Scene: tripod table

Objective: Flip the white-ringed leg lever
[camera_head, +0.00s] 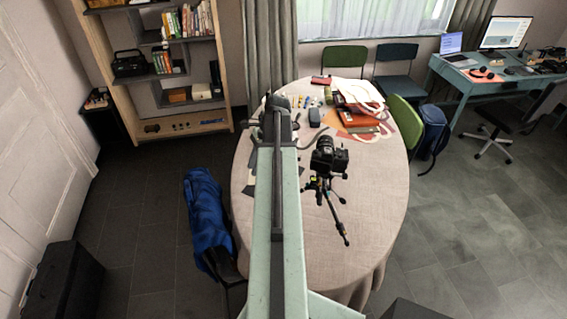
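A small black tripod (337,212) stands on the oval cloth-covered table (372,230), with a black camera (328,157) mounted on top. Its legs are spread, one reaching toward the table's front. Small yellow-green and light marks show near the leg tops, but I cannot make out a white ring or tell the levers apart at this size. My pale green column and dark arm rise through the middle of the picture, left of the tripod. My gripper (277,102) appears to be at the far end of the arm, small and dark; its fingers cannot be made out.
Books, papers and a bag (362,95) crowd the table's far side. Small items lie near my arm. Chairs surround the table, one with a blue jacket (203,212) at left. The table's right front is clear. A desk (470,75) stands at right.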

